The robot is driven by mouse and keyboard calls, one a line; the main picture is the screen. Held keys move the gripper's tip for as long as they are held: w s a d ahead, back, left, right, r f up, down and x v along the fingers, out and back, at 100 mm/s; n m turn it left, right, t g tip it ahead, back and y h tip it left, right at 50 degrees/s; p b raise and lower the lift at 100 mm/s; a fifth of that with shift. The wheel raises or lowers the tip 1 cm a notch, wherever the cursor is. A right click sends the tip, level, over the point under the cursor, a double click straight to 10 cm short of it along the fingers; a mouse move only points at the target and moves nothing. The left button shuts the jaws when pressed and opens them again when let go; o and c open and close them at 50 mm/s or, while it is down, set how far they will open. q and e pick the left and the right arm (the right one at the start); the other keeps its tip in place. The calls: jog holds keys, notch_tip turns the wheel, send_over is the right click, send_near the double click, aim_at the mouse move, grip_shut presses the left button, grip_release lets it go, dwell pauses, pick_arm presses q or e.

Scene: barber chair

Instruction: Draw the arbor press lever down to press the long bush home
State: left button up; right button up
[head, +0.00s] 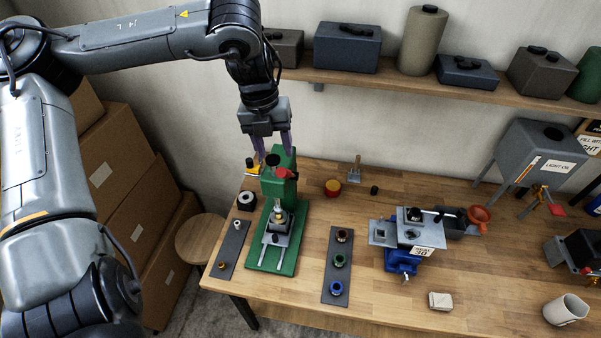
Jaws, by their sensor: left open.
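The green arbor press (284,190) stands at the left part of the workbench, its base plate running toward the front edge. A red part (284,173) and a dark round knob show on its head. A small brass-coloured piece (278,213) sits upright under the ram; I cannot tell if it is the long bush. The lever is not clearly seen; the gripper and press head may hide it. My left gripper (272,150) points down, open, just above and behind the press head, its fingers apart. I cannot tell whether it touches the press. My right gripper is not in view.
Dark strips with small rings lie left (233,250) and right (326,288) of the press. A blue vise-like fixture (402,262) stands further right. A shelf (390,79) with boxes runs along the wall. A wooden stool (202,238) is beside the bench. The bench's front middle is mostly clear.

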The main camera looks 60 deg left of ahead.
aim_at(284, 177)
pick_arm(q)
jog(key=shift+w+d, duration=0.1)
jog(key=shift+w, duration=0.2)
jog(key=shift+w+f, duration=0.1)
jog(key=shift+f, duration=0.2)
jog(key=f, duration=0.2)
jog(key=f+p, duration=0.1)
jog(key=f, duration=0.5)
jog(key=shift+w+d+f+p, duration=0.2)
jog(key=shift+d+f+p, duration=0.05)
jog(key=shift+d+p, duration=0.1)
jog(key=shift+w+f, duration=0.15)
jog(key=shift+f, duration=0.45)
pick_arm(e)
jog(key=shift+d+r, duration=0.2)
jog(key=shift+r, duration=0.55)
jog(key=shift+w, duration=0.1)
pick_arm(q)
grip_shut()
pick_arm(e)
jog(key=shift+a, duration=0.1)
